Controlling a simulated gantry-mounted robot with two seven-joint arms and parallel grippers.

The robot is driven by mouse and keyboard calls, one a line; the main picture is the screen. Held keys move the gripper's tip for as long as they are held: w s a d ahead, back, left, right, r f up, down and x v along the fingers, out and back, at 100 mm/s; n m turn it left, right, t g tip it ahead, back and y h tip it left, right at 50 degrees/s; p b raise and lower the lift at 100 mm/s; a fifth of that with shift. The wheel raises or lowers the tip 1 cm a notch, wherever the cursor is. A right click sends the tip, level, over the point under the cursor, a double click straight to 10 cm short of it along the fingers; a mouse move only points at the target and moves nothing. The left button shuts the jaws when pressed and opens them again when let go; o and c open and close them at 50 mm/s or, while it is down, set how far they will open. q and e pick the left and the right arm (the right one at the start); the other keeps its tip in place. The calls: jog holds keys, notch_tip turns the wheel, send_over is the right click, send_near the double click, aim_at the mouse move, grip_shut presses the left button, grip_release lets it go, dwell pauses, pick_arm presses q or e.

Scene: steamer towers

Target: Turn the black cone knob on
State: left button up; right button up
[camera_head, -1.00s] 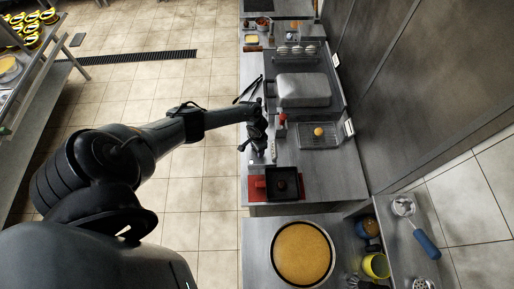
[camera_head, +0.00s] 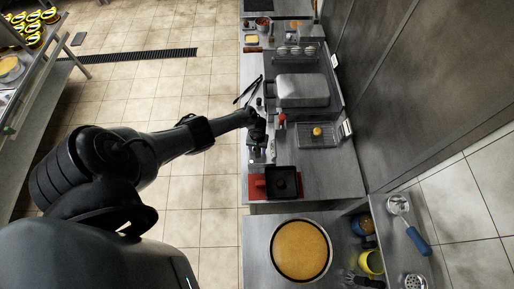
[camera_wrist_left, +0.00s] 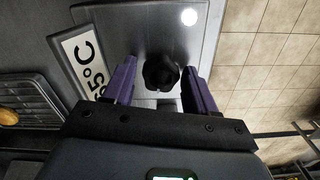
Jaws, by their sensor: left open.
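The black knob (camera_wrist_left: 160,72) shows in the left wrist view on a grey metal panel, with a lobed dark face. My left gripper (camera_wrist_left: 158,85) has its two purple fingers spread, one on each side of the knob. A gap shows between each finger and the knob. In the head view my left gripper (camera_head: 257,140) is at the left edge of the metal counter, and I cannot make out the knob under it. My right gripper is not in view.
A white temperature label (camera_wrist_left: 82,60) is beside the knob. On the counter are a red board (camera_head: 257,187) with a black square pan (camera_head: 283,183), a wire rack (camera_head: 318,140) with an orange ball, and a metal box (camera_head: 302,89). Open floor lies left of the counter.

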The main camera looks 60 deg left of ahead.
pick_arm(q)
jog(key=shift+n, duration=0.5)
jog(key=shift+r, duration=0.1)
grip_shut()
jog(key=m+b, duration=0.1)
jog(key=m, duration=0.5)
dwell(0.5)
